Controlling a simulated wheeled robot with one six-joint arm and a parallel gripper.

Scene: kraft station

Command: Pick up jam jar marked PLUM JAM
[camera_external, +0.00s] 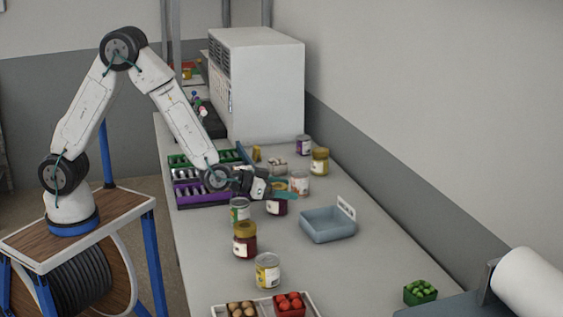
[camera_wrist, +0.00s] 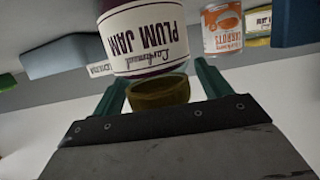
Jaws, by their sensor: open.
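The jam jar marked PLUM JAM (camera_wrist: 146,33) appears upside down in the wrist view, with dark contents, a white label and a gold lid (camera_wrist: 160,93). My gripper (camera_wrist: 162,85) is open, its two teal fingers on either side of the lid, with gaps visible. In the external view my gripper (camera_external: 280,191) is level over the bench, and the dark jar (camera_external: 277,208) stands upright at it, partly hidden by the fingers. Whether a finger touches the jar cannot be told.
A carrots can (camera_wrist: 223,30) stands close behind the jar. A blue-grey tray (camera_external: 328,227) lies to the right. Bench around the tray is clear.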

